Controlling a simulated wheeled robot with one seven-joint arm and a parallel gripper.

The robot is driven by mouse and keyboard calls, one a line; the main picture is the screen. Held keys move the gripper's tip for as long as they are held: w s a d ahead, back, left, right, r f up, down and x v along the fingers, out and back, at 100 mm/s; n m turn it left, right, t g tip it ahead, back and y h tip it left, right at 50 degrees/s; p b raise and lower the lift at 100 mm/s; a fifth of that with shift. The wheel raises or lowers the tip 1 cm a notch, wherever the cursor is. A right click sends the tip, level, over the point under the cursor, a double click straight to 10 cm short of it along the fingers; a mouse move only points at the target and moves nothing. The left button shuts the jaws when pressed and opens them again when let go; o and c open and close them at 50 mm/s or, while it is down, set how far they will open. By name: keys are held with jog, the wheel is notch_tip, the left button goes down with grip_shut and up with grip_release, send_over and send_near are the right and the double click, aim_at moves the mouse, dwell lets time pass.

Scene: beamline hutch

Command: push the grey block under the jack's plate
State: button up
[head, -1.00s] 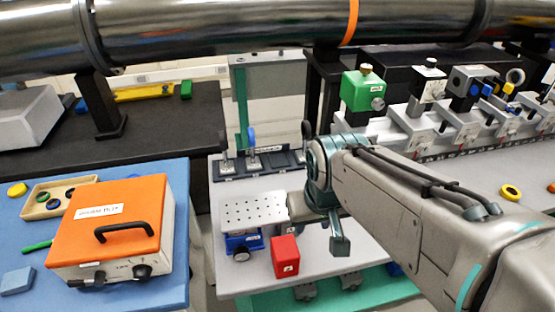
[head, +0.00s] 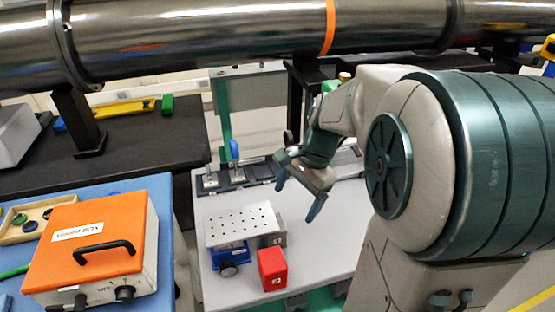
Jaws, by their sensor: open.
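The jack has a perforated silver plate (head: 240,226) on a blue body (head: 229,256) with a dark knob at its front. The grey block (head: 274,239) stands at the right edge of the plate, behind a red block (head: 272,268) that hides its lower part. I cannot tell whether any of the grey block is under the plate. My gripper (head: 299,197) is open and empty, with its two dark blue fingers apart. It appears up and to the right of the grey block, and I see no contact.
The white table (head: 325,245) is clear right of the blocks. A dark rail with upright clamps (head: 237,176) lies behind the jack. An orange box (head: 92,240) stands on the blue bench at left. A large steel pipe (head: 200,25) crosses above.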

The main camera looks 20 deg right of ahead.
aim_at(282, 221)
jog(key=w+m, duration=0.1)
jog(key=w+d+f+m+y, duration=0.1)
jog(key=m, duration=0.1)
jog(key=w+d+m, duration=0.1)
jog(key=shift+w+d+f+m, duration=0.2)
jog(key=shift+w+f+m, duration=0.1)
jog(key=shift+w+f, duration=0.1)
jog(key=x, duration=0.7)
jog(key=b+x, duration=0.1)
jog(key=x, duration=0.5)
jog(key=shift+s+a+f, duration=0.2)
jog(key=shift+a+f, duration=0.1)
jog(key=shift+a, duration=0.05)
jog(key=shift+c, duration=0.3)
